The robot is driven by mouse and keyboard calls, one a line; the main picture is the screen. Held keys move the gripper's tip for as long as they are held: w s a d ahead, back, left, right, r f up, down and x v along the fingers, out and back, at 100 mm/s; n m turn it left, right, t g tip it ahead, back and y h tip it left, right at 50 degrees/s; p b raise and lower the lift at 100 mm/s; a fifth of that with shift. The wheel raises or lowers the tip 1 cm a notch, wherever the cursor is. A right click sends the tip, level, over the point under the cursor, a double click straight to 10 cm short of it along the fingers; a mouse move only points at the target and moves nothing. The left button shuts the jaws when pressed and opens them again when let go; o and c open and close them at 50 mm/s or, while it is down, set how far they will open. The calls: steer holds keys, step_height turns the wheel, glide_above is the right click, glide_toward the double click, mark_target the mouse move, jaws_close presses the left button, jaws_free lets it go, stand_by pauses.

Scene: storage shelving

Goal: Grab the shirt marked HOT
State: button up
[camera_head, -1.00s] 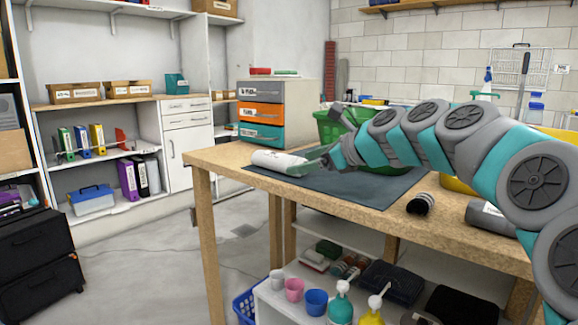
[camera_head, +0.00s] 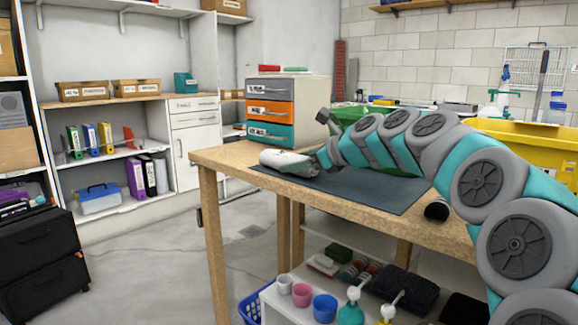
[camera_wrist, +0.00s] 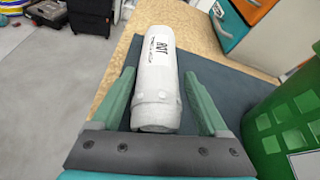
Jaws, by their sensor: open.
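A rolled white shirt (camera_head: 287,160) lies on the dark mat near the table's far left corner. In the wrist view the roll (camera_wrist: 158,80) has black lettering on its side that I cannot read surely. My gripper (camera_wrist: 159,74) is open, with one green finger on each side of the roll's near end. I cannot tell whether the fingers touch it. In the head view my gripper (camera_head: 316,164) is at the right end of the roll, and its fingers are hard to make out.
The wooden table (camera_head: 225,161) carries the dark mat (camera_head: 345,188). A drawer unit (camera_head: 270,110) and a green basket (camera_wrist: 285,125) stand beyond the shirt. A dark rolled item (camera_head: 437,209) lies near the table's front edge. A yellow bin (camera_head: 535,143) is at the right.

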steer(key=shift+w+a+f, duration=0.2)
steer(key=shift+w+a, duration=0.2)
steer(key=shift+c, duration=0.2)
steer(key=c, duration=1.1)
steer(key=shift+r, duration=0.1)
